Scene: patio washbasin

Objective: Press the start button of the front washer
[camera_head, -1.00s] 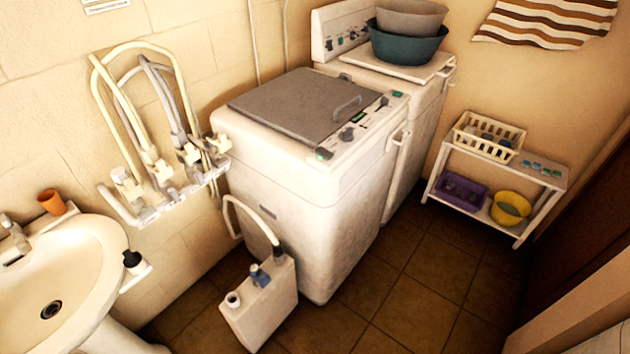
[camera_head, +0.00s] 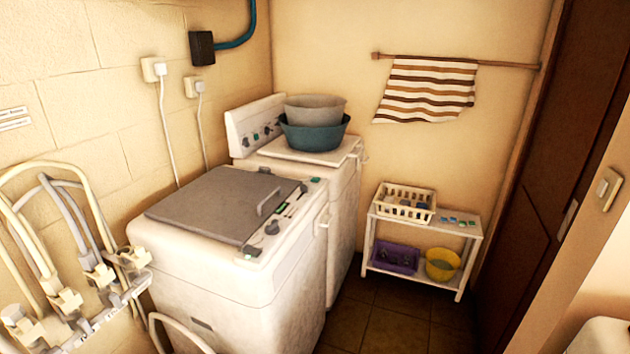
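The front washer (camera_head: 232,290) is a white top-loading machine against the left wall, with a grey lid (camera_head: 218,203) that is shut. Its control panel (camera_head: 285,219) runs along the lid's right side. The panel carries dark knobs and small green parts, one green part (camera_head: 315,180) at the far end and another (camera_head: 249,257) at the near end. I cannot tell which of these is the start button. My gripper is not in view.
A second white machine (camera_head: 344,199) stands behind, bearing stacked basins (camera_head: 315,138). A white shelf (camera_head: 465,228) with a basket stands at the back right. Tiled floor (camera_head: 390,315) is clear to the washer's right.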

